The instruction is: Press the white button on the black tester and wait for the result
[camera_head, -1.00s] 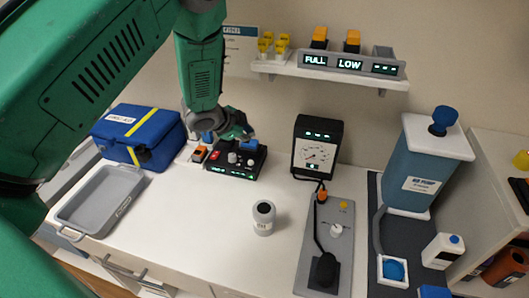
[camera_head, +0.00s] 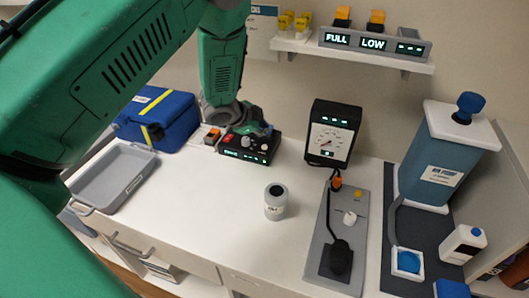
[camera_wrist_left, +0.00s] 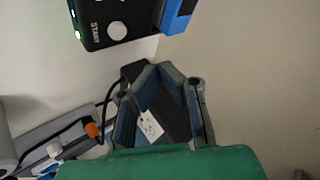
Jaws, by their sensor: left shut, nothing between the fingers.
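The black tester (camera_head: 249,152) sits on the white counter, with green lit readouts on its front and a red button (camera_head: 228,139) on top. In the left wrist view, the tester (camera_wrist_left: 92,22) shows at the top, with a round white button (camera_wrist_left: 117,30) beside the word START. A blue part (camera_wrist_left: 176,15) shows to its right. My left gripper (camera_head: 256,124) is over the back of the tester and hides part of its top. In the wrist view the gripper (camera_wrist_left: 155,72) is shut and empty, its tips apart from the white button in the picture. My right gripper is not in view.
A blue case (camera_head: 165,125) and a grey tray (camera_head: 112,180) lie left of the tester. A gauge box (camera_head: 333,137), a grey panel with a black plug (camera_head: 340,258) and a blue pump (camera_head: 445,160) stand to the right. A small jar (camera_head: 276,205) stands on otherwise clear counter in front.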

